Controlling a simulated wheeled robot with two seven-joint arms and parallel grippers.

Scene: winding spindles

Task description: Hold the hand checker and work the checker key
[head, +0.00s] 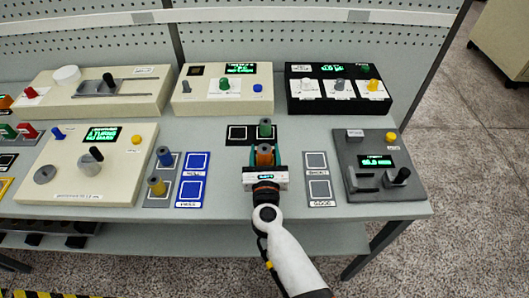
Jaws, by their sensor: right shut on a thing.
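My right gripper (264,156) reaches in from the bottom of the head view, over the front middle of the bench. No label for a checker key can be read. My left gripper is not in view.
Pads with blue squares (192,179) lie left of the gripper, and grey pads (318,180) lie right. A blue and a yellow spindle (156,186) stand on a grey pad. Cream boxes (220,93) and a black box (336,101) line the back. The bench's front edge is near the gripper.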

